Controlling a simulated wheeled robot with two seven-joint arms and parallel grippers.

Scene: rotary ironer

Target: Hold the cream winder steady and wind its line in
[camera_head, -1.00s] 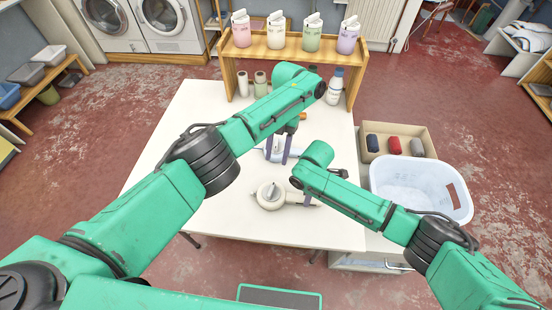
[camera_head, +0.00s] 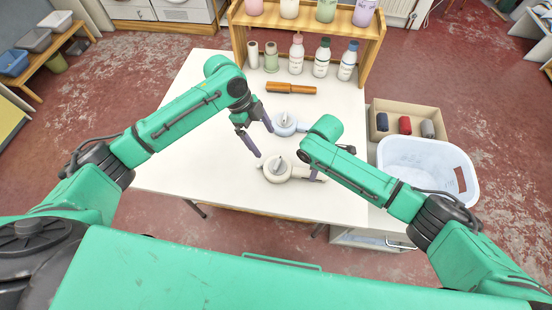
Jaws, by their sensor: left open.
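The cream winder (camera_head: 277,172) lies on the white table (camera_head: 215,168), a round body with a knob on top and a handle pointing right. A pale blue winder (camera_head: 285,127) lies just behind it. My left gripper (camera_head: 265,143) is open and empty, its fingertips above the table just left of the two winders. My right gripper (camera_head: 317,176) is at the cream winder's handle. Its forearm hides most of it, so whether its fingers are closed around the handle does not show.
An orange-brown rod (camera_head: 291,88) lies farther back, before several bottles and spools under a wooden shelf (camera_head: 376,38). A cardboard box (camera_head: 430,113) with rolls and a white basket (camera_head: 413,160) stand right. The table's left part is clear.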

